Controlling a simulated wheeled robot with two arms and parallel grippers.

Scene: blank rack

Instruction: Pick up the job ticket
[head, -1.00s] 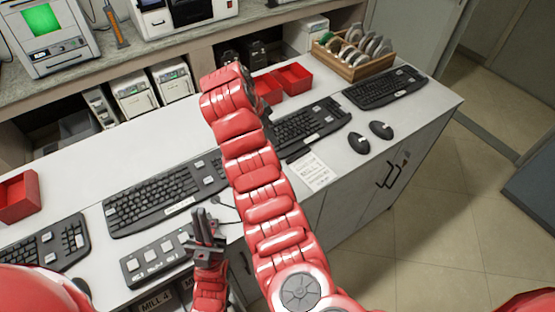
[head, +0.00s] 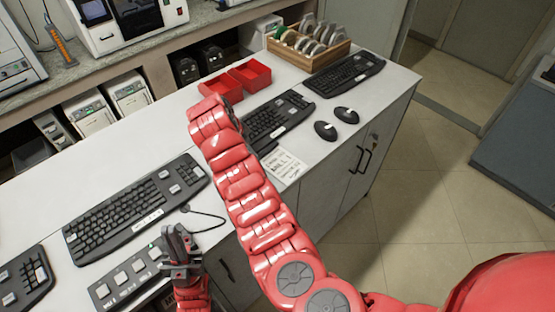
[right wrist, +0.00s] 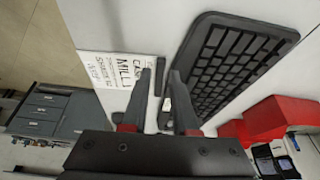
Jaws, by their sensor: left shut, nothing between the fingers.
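The job ticket (head: 284,165) is a white card with dark writing. It lies flat at the counter's front edge, left of two mice, its left part hidden by my right arm. In the right wrist view the ticket (right wrist: 112,68) shows its word "MILL" beyond and left of the fingers. My right gripper (right wrist: 160,95) is open and empty, its fingertips above the counter between the ticket and a black keyboard (right wrist: 225,65). In the head view it is hidden behind my arm. My left gripper (head: 180,258) is shut and empty, beside a grey keypad (head: 128,278) at the counter's front edge.
Black keyboards (head: 135,210) line the white counter. Two red bins (head: 250,75) and a wooden rack of discs (head: 310,45) stand at the back. Two black mice (head: 325,131) lie right of the ticket. Open floor (head: 420,210) lies to the right.

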